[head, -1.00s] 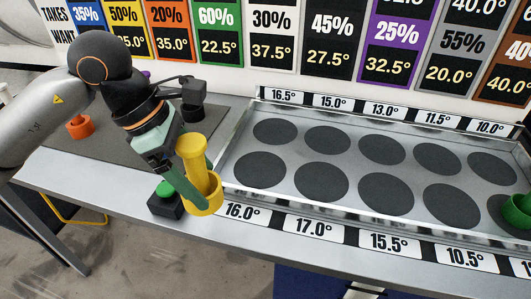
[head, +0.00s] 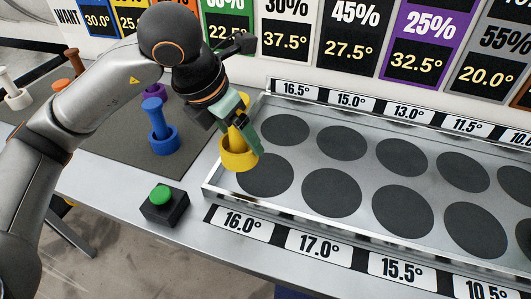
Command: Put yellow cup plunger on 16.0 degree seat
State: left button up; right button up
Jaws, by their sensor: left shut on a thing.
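The yellow cup plunger (head: 237,157) is held upright by its stem in my left gripper (head: 241,122), which is shut on it. The cup hangs at the left end of the metal tray (head: 210,188), over the back left part of the dark round 16.0° seat (head: 265,176). A gap under the cup is hard to judge. The 16.0° label (head: 242,222) is on the front strip below that seat. My right gripper is not in view.
A black box with a green button (head: 162,200) stands front left of the tray. A blue plunger (head: 160,130) stands on the dark mat, with white (head: 13,92) and orange (head: 65,85) ones farther left. The other visible seats are empty. Coloured signs line the back.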

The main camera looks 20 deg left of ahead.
pick_arm(q)
jog(key=w+d+f, duration=0.1)
jog(key=f, duration=0.1)
jog(key=w+d+f, duration=0.1)
jog(key=w+f, duration=0.1)
jog(key=w+d+f, duration=0.1)
jog(key=w+f, duration=0.1)
jog(key=shift+w+d+f, duration=0.1)
jog(key=shift+w+f, duration=0.1)
jog(key=shift+f, duration=1.6)
jog(key=shift+f, duration=0.1)
jog(key=o, duration=1.3)
jog(key=shift+c, duration=0.2)
jog(key=shift+r+p, duration=0.2)
jog(key=shift+p, duration=0.1)
jog(key=v, duration=1.1)
jog(key=shift+s+r, duration=0.15)
jog(key=shift+r, duration=0.25)
